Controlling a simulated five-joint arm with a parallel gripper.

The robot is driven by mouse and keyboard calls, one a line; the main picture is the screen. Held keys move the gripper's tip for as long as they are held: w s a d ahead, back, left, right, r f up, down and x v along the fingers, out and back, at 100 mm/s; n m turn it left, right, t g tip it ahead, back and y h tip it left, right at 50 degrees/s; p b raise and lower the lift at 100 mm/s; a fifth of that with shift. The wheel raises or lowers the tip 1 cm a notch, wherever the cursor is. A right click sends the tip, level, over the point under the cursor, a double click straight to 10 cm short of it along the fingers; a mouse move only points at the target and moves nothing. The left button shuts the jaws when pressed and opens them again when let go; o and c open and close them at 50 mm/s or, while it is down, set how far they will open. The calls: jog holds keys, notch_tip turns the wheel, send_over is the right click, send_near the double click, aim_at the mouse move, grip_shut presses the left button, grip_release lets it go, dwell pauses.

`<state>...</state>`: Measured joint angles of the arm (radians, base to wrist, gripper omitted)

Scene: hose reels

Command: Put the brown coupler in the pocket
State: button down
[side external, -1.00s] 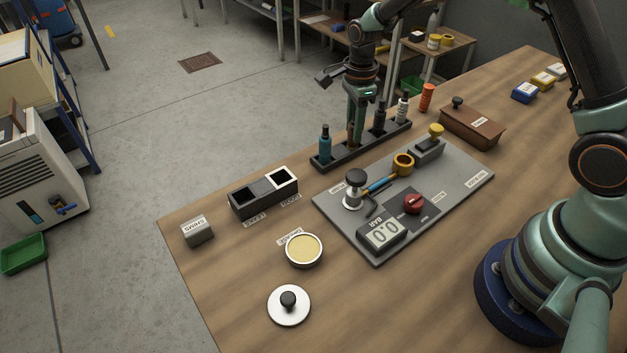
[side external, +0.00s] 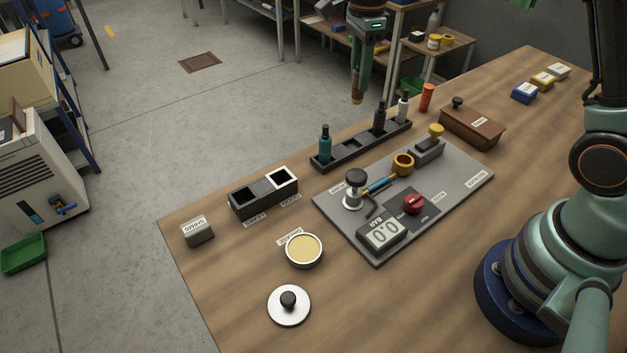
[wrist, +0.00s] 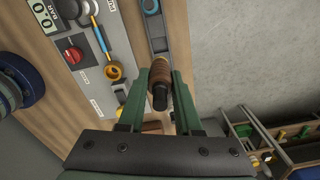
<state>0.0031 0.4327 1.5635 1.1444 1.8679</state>
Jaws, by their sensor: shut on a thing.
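The brown coupler (side external: 357,98) is held in my gripper (wrist: 159,84), which is shut on it. In the wrist view the brown coupler (wrist: 161,70) shows brown ridges and a dark end between the green fingers. A dark block with two square openings (side external: 262,194) sits on the table to the left, one opening in a dark part and one with a white rim. Labels lie in front of it, too small to read surely. The coupler is well apart from it.
A grey panel (side external: 450,190) with gauge and knobs lies in front.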

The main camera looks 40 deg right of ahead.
aim_at(359, 56)
notch_tip(359, 56, up, 6)
jog(key=shift+r, duration=0.1)
jog(key=shift+a+r, duration=0.25)
jog(key=a, duration=1.9)
jog(key=shift+m, duration=0.3)
jog(key=shift+s+a+f, duration=0.1)
jog(key=shift+s+f, duration=0.05)
jog(key=shift+f, duration=3.05)
jog(key=shift+s+a+f, duration=0.1)
jog(key=shift+s+f, duration=0.1)
jog(key=shift+f, duration=3.05)
jog(key=shift+s+a+f, duration=0.1)
jog(key=shift+s+f, duration=0.05)
jog(key=shift+f, duration=3.05)
jog(key=shift+f, duration=0.1)
jog(key=c, duration=0.6)
grip_release()
